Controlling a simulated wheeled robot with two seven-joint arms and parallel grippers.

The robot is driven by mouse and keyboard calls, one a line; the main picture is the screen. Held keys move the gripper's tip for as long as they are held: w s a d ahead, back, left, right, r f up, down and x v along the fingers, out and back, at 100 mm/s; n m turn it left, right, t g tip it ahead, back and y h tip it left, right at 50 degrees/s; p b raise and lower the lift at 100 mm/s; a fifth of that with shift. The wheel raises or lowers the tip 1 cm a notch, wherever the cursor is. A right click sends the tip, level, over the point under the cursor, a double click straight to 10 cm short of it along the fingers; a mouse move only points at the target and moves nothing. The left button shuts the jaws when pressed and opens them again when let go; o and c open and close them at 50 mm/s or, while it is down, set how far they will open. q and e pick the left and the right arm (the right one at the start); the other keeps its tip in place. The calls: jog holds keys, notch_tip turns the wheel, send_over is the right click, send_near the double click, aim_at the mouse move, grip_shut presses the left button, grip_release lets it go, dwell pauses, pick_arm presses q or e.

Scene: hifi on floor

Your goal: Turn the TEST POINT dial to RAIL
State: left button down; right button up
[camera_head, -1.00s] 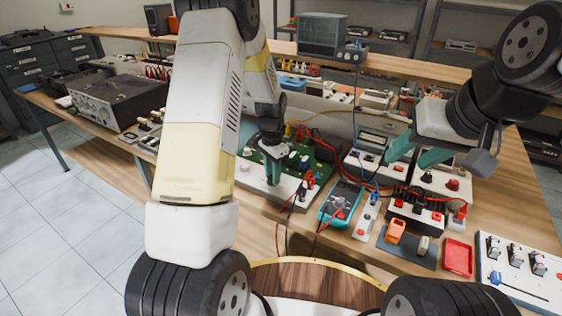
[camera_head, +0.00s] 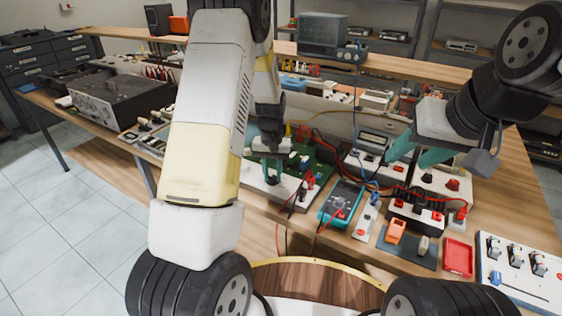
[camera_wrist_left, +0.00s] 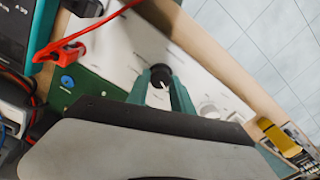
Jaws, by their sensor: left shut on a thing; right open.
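The TEST POINT dial, a black round knob with a white pointer mark (camera_wrist_left: 160,76), sits on a white panel strip (camera_wrist_left: 112,45) in the left wrist view. Its lettering is too blurred to read. The strip is the front of a board with a green area, also in the head view (camera_head: 258,185). My left gripper (camera_wrist_left: 160,82) is shut on the dial, one teal finger on each side; in the head view it reaches down to the board (camera_head: 271,172). My right gripper (camera_head: 404,162) is open and empty above the instrument boxes at right.
A teal multimeter (camera_head: 341,203) with red and black leads lies right of the board. A red tray (camera_head: 458,257), an orange clip-like item (camera_head: 396,230) and a white switch panel (camera_head: 520,270) are at front right. Cables run behind the board. A black instrument (camera_head: 115,98) stands at left.

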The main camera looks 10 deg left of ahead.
aim_at(272, 176)
pick_arm(q)
jog(key=n, duration=0.6)
jog(key=shift+n, duration=0.3)
dwell(0.4)
jog(key=c, duration=1.1)
grip_release()
notch_tip(272, 176, up, 7)
jog(key=shift+w+r, duration=0.1)
jog(key=shift+r, duration=0.35)
